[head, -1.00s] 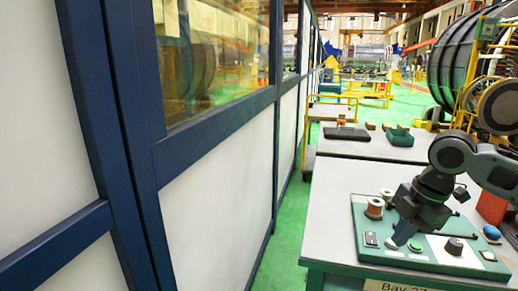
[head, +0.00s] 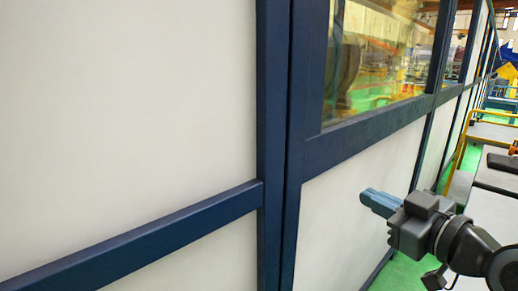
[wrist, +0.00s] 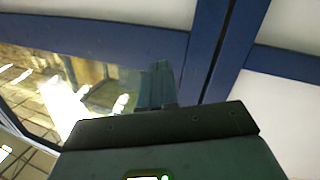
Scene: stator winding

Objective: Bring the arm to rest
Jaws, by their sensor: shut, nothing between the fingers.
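My gripper (head: 380,203) shows at the lower right in the head view, with its blue-grey fingers together and nothing between them. It points left toward the white panel wall, with the dark arm links behind it at the lower right corner. In the wrist view the closed fingers (wrist: 159,86) stand in front of the blue frame of the wall. I cannot tell how much space lies between the fingertips and the wall.
A partition wall of white panels (head: 130,110) with dark blue posts (head: 275,140) and a window (head: 385,50) fills most of the head view. The end of a grey table (head: 495,176) with a dark item (head: 503,163) shows at the right edge. Green floor lies between.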

